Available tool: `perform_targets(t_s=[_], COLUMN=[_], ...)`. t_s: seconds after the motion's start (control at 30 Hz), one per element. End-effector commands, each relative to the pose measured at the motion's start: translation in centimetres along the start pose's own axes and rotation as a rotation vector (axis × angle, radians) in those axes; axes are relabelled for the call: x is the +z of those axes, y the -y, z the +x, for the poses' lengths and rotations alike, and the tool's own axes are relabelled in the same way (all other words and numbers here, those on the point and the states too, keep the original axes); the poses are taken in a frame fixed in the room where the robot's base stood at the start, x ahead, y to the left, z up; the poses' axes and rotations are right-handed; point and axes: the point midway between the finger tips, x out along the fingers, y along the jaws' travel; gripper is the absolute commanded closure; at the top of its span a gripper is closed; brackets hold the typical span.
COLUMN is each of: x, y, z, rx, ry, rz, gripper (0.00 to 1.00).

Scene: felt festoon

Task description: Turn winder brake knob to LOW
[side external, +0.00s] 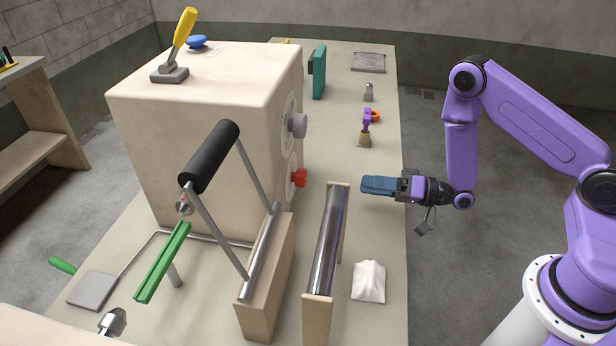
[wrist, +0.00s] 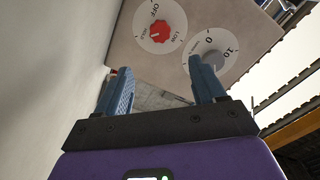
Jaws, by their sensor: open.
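The red knob (side external: 299,178) is on the side face of the large beige winder housing (side external: 200,130), below a grey knob (side external: 297,125). In the wrist view the red knob (wrist: 155,32) sits on a white dial with OFF and what looks like LOW and another small word; its setting is too small to tell. The grey knob (wrist: 213,62) has a dial with 0 and 10. My gripper (side external: 365,186) is open and empty, to the right of the red knob and apart from it. Its two blue fingers (wrist: 163,85) point toward the panel.
A metal roller (side external: 325,240) on wooden supports and a white cloth (side external: 369,281) are on the bench near my gripper. A black roller on a frame (side external: 210,157) stands before the housing. A purple-and-orange tool (side external: 369,117) and teal block (side external: 319,72) are farther back.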

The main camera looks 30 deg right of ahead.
Motion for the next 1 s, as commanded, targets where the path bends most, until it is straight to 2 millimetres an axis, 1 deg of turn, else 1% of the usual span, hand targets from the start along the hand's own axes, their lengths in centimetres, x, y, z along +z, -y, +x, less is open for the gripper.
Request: perform_targets(t_s=[0.03,0.1,0.6,0.8,1.0], x=[0.0,0.0,0.1,0.0,0.0], y=[0.2,0.2,0.2,0.1,0.1], z=[1.0,2.3,11.6,14.1,15.1], rx=[-0.007,-0.006,-0.004,-0.002,0.0], ry=[0.0,0.002,0.001,0.001,0.0], rz=[-0.003,-0.004,-0.002,-0.001,-0.001], gripper=[0.31,0.31,0.31,0.31,0.31])
